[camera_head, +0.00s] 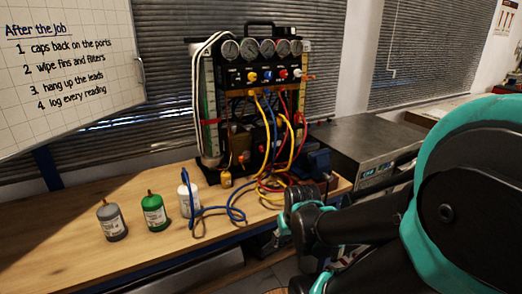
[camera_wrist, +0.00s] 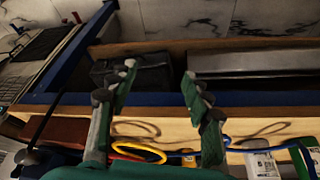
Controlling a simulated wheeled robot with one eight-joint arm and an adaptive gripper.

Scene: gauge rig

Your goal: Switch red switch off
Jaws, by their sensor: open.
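The gauge rig (camera_head: 257,110) stands on the wooden bench, with a row of round dials on top and coloured knobs below. A red knob (camera_head: 283,74) is on its panel, and a red-tipped part sticks out at its right edge. I cannot tell which part is the red switch or its position. My gripper (camera_wrist: 160,75) is open and empty in the wrist view, its two green and grey fingers apart. In the head view my arm reaches in from the right, low in front of the bench and away from the rig's panel. The rig's panel is outside the wrist view.
Yellow, blue and red hoses (camera_head: 275,150) hang from the rig and coil on the bench (camera_head: 165,235). Grey (camera_head: 111,222), green (camera_head: 154,212) and white (camera_head: 188,200) bottles stand left of them. A metal box (camera_head: 365,145) is right of the rig. A whiteboard (camera_head: 70,65) is at left.

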